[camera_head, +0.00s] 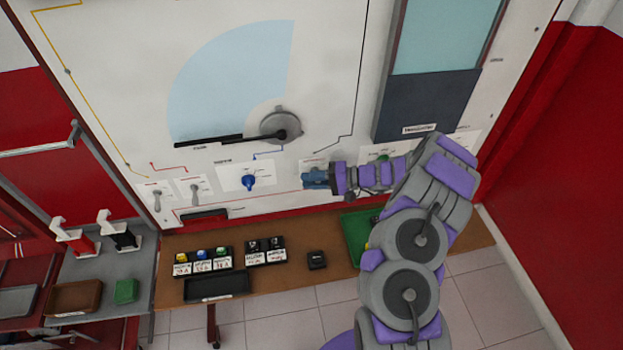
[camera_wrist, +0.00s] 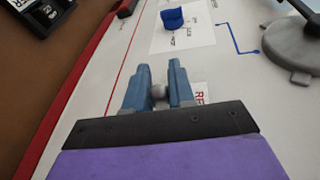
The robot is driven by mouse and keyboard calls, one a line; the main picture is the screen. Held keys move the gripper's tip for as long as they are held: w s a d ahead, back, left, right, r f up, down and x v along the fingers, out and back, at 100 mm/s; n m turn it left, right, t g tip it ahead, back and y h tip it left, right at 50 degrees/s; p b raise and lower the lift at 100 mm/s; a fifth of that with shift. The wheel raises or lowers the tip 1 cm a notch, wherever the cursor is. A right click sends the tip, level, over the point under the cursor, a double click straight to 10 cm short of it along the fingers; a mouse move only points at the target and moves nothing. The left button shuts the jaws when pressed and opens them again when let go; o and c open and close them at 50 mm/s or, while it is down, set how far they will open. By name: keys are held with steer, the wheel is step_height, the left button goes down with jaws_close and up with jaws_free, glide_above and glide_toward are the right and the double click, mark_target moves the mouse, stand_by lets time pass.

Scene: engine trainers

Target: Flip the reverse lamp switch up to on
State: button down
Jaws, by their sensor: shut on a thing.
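My gripper (camera_head: 316,178) is at the lower part of the white trainer panel (camera_head: 330,90), right of the blue rotary knob (camera_head: 248,181). In the wrist view its two blue fingers (camera_wrist: 159,84) are shut on the rounded grey tip of a switch (camera_wrist: 159,92). A label with red letters starting "RE" (camera_wrist: 200,94) shows beside the right finger, partly hidden by my gripper. The switch's lower part is hidden, and I cannot tell whether it points up or down. In the head view my gripper covers the switch.
Two grey toggle switches (camera_head: 157,199) (camera_head: 195,191) sit further left on the panel. A round grey wiper unit (camera_head: 281,125) is above. Below, a brown bench (camera_head: 290,291) holds labelled boxes (camera_head: 203,263) and a green tray (camera_head: 354,228).

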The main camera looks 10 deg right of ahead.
steer(key=shift+w+r+m+g+p, duration=0.15)
steer(key=shift+r+m+g+p, duration=0.15)
steer(key=shift+r+m+p, duration=0.35)
steer(key=shift+f+m, duration=0.1)
steer(key=shift+m, duration=0.35)
steer(key=c, duration=1)
jaws_free()
steer(key=shift+c, duration=0.2)
steer(key=shift+d, duration=0.1)
steer(key=p+v, duration=0.1)
steer(key=v, duration=1.6)
steer(key=shift+r+p, duration=0.2)
steer(key=shift+p, duration=0.15)
steer(key=shift+d, duration=0.1)
